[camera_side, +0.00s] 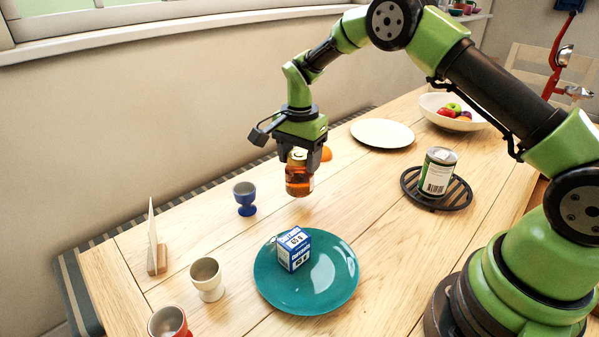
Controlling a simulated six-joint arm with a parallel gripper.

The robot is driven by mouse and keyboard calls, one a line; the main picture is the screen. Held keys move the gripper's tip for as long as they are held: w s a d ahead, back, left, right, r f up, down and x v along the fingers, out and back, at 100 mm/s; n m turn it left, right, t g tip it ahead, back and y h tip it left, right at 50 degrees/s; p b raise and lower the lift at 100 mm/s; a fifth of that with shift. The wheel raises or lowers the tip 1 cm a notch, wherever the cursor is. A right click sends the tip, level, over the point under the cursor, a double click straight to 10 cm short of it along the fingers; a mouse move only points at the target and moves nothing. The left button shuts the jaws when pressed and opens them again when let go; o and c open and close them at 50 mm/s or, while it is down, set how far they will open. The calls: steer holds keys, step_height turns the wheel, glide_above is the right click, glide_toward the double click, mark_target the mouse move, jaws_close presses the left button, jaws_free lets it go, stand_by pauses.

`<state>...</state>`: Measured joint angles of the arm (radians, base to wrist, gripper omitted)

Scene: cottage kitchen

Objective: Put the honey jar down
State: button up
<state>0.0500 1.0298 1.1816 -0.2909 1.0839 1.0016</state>
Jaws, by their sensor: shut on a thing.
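The honey jar (299,180) is a small amber glass jar with a pale lid. My gripper (300,160) points down and is shut on the jar near its top. The jar hangs upright and looks to be above the wooden table (368,215), behind the teal plate. How high it is above the tabletop is hard to tell.
A teal plate (335,287) bears a blue and white box (292,250). Egg cups in blue (245,197), cream (207,278) and red (169,322) stand left. A can (437,172) stands on a black trivet (462,194). A white plate (382,132), fruit bowl (433,106) and orange thing (326,154) lie behind.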

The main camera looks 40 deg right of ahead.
mark_target(300, 170)
steer(key=shift+f, duration=1.6)
steer(key=shift+f, duration=0.1)
steer(key=o, duration=1.2)
